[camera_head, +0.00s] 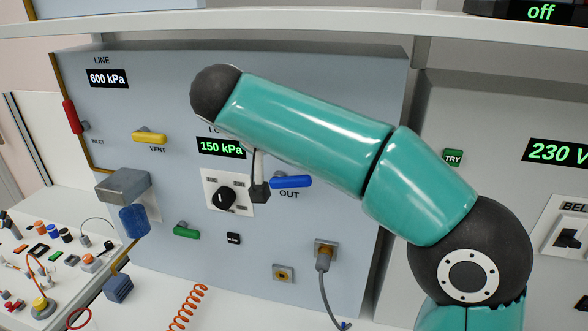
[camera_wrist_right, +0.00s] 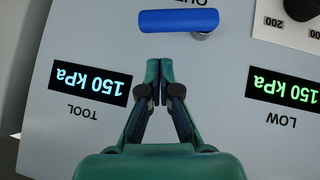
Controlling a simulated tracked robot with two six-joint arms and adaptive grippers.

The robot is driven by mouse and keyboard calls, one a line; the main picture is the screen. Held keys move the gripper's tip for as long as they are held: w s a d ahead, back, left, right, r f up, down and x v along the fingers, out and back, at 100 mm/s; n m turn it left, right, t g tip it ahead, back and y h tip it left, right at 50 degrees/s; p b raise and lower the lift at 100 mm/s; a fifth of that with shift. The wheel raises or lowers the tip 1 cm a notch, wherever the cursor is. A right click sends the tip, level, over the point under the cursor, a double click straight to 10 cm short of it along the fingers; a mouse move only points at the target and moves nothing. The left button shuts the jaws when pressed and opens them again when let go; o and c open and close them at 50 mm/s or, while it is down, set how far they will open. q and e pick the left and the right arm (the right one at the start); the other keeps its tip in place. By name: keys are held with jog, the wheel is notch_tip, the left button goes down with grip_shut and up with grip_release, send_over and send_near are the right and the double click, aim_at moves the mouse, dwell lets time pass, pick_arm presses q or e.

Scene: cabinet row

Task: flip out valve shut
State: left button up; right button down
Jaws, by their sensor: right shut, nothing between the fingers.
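The out valve is a blue lever handle (camera_head: 291,181) lying roughly level above the OUT label on the grey panel. The handle also shows at the top of the right wrist view (camera_wrist_right: 178,20), lengthwise across the picture with its pivot at the right end there. My right gripper (camera_wrist_right: 159,66) is shut and empty, its fingertips just short of the handle and apart from it in the picture. In the head view my right arm covers most of this gripper. My left gripper is not in view.
A black selector knob (camera_head: 223,197) sits left of the blue handle, below the LOW display (camera_head: 221,148). A yellow vent handle (camera_head: 149,138), red inlet handle (camera_head: 72,117) and green handle (camera_head: 186,230) are further left. A cable plug (camera_head: 325,256) sticks out below.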

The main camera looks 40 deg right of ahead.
aim_at(300, 177)
jog(key=f, duration=0.3)
jog(key=shift+s+d+f, duration=0.1)
jog(key=shift+s, duration=0.1)
jog(key=b, duration=0.3)
jog(key=f+m+t+y+b, duration=0.1)
jog(key=b, duration=0.2)
jog(key=shift+s+d+f+t+y, duration=0.3)
jog(key=shift+s+d, duration=0.05)
jog(key=shift+s+r, duration=0.1)
jog(key=shift+r, duration=0.2)
